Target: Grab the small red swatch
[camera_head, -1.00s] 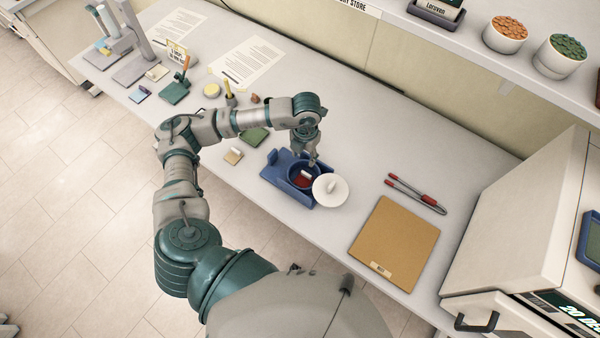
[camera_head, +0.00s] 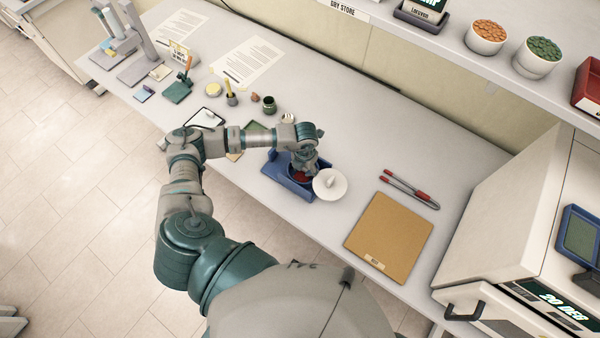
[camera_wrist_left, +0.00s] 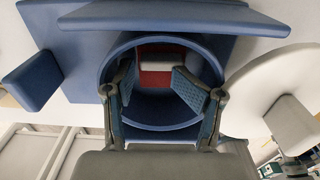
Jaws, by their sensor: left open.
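The small red swatch (camera_wrist_left: 155,78) lies inside a round blue cup (camera_wrist_left: 117,47) in the left wrist view, with a pale block across its middle. In the head view only a bit of red (camera_head: 300,177) shows in the cup, under my gripper. My left gripper (camera_head: 304,172) points down into the cup. In the left wrist view its two fingers (camera_wrist_left: 154,85) are apart, inside the cup's rim, with the swatch visible between and beyond them. Nothing is held. My right gripper is not in view.
The cup sits in a blue holder (camera_head: 275,171) with raised sides. A white lid with a knob (camera_head: 338,190) lies right beside it. A tan board (camera_head: 388,238) and red-handled tongs (camera_head: 408,189) lie further right. Papers and small jars stand to the left.

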